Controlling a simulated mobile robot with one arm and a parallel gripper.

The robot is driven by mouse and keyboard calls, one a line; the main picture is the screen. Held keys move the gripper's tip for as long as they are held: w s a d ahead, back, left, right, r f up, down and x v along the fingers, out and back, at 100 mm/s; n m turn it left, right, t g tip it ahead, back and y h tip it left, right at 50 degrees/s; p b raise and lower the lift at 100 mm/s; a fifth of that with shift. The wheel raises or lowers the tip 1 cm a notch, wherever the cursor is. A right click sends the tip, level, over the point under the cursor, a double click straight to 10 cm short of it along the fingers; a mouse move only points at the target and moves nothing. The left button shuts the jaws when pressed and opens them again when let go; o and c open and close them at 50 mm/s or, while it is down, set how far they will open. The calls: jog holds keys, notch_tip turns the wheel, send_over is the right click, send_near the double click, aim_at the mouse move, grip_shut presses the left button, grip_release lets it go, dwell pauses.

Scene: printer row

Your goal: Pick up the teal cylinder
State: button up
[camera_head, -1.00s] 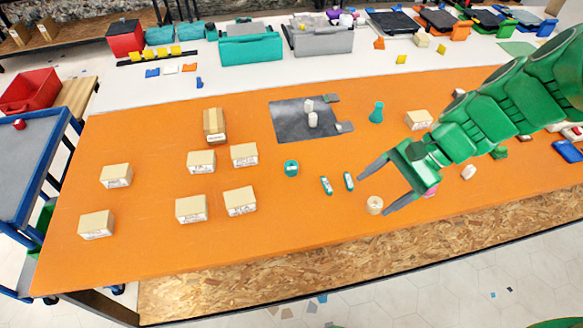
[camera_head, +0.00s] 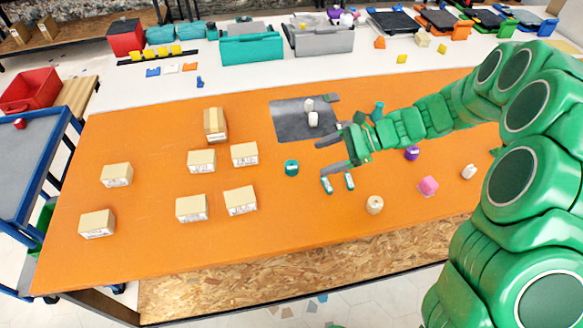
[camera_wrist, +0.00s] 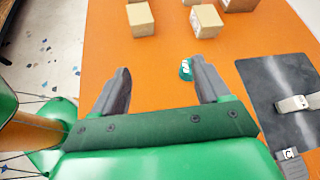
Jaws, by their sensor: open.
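The teal cylinder (camera_head: 291,168) stands on the orange table, short and round with a dark top and a pale label on its side. My gripper (camera_head: 320,157) is open and empty, with its fingers pointing left toward the cylinder and a gap between them. In the wrist view the cylinder (camera_wrist: 186,71) shows just beside the tip of the right finger, which hides part of it.
Two small teal-and-white items (camera_head: 338,183) lie below my gripper. A dark mat (camera_head: 290,122) with white pieces is behind it. Several cardboard boxes (camera_head: 202,160) stand to the left.

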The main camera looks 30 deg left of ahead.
aim_at(292, 164)
jog(key=w+a+f+m, duration=0.1)
jog(key=f, duration=0.1)
jog(key=w+a+f+m+y, duration=0.1)
jog(key=a+f, duration=0.1)
jog(key=f, duration=0.1)
jog(key=w+a+f+m, duration=0.1)
jog(key=a+f, duration=0.1)
jog(key=f, duration=0.1)
jog(key=shift+w+a+y, duration=0.2)
jog(key=shift+w+y, duration=0.05)
jog(key=shift+y, duration=0.15)
jog(key=shift+f+x, duration=0.15)
jog(key=shift+x, duration=1.85)
jog(key=shift+f+x, duration=0.15)
jog(key=shift+x, duration=1.8)
jog(key=shift+w+d, duration=0.1)
jog(key=shift+w, duration=0.05)
jog(key=c, duration=1)
jog(key=shift+c, duration=0.2)
jog(key=shift+r, duration=0.1)
